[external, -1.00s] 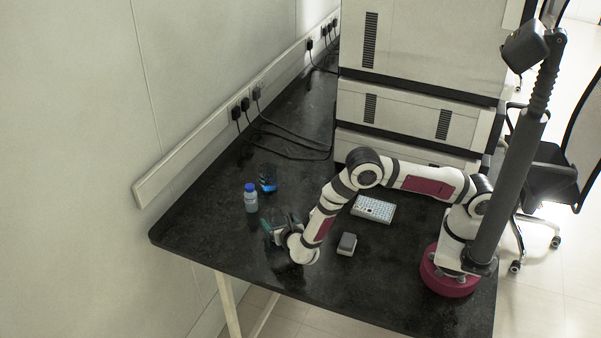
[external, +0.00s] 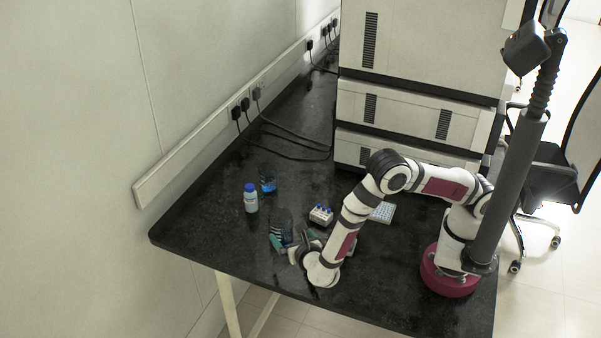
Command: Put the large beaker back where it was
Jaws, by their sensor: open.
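A large clear beaker (external: 281,224) looks dark against the black bench and stands upright near the front left. My gripper (external: 280,243) has teal fingertips and is open, low at the beaker's near side. I cannot tell whether the fingers still touch the glass. The beaker's lower part is partly hidden by the gripper.
A smaller beaker with blue liquid (external: 268,185) and a blue-capped bottle (external: 251,202) stand behind the large beaker. The bench's front left is clear.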

